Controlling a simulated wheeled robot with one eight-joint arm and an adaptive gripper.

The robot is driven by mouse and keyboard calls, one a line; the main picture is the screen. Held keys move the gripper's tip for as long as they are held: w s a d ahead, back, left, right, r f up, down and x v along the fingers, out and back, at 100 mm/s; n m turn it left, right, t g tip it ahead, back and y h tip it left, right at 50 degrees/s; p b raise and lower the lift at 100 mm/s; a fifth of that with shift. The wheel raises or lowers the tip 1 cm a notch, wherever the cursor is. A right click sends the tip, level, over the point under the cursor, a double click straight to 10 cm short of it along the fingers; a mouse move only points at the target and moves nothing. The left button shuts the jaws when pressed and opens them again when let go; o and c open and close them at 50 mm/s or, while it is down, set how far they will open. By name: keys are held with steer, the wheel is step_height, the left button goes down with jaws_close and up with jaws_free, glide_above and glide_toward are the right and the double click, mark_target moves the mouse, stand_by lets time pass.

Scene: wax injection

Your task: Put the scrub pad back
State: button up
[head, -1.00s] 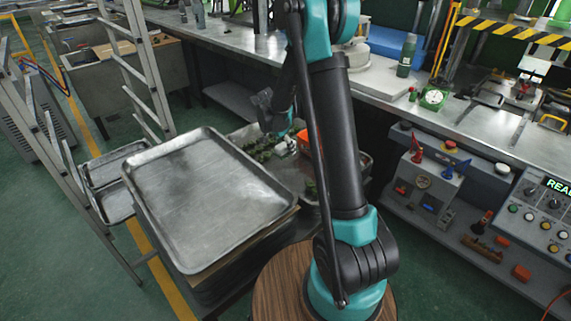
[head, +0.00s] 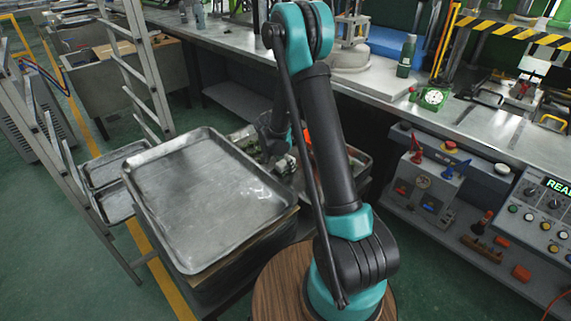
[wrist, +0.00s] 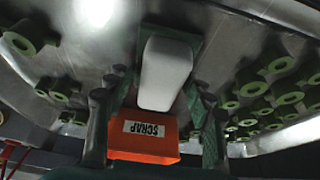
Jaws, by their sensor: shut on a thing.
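My gripper (wrist: 160,92) is shut on the scrub pad, a white block (wrist: 167,72) with a green layer (wrist: 197,45) behind it. One finger is on each side of the block. In the head view my gripper (head: 272,150) is low over the tray of green parts, behind the large empty tray. The pad cannot be made out clearly there. In the wrist view the pad is above the metal tray surface (wrist: 215,65); I cannot tell if it touches.
An orange box marked SCRAP (wrist: 145,140) is just beyond the pad in the wrist view. Several green ring-shaped parts (wrist: 290,98) lie on both sides. The large empty metal tray (head: 200,190) stands nearby, and a ladder (head: 130,80) is at left.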

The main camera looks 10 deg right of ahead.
steer(key=shift+f, duration=0.1)
steer(key=o, duration=1.1)
steer(key=v, duration=1.2)
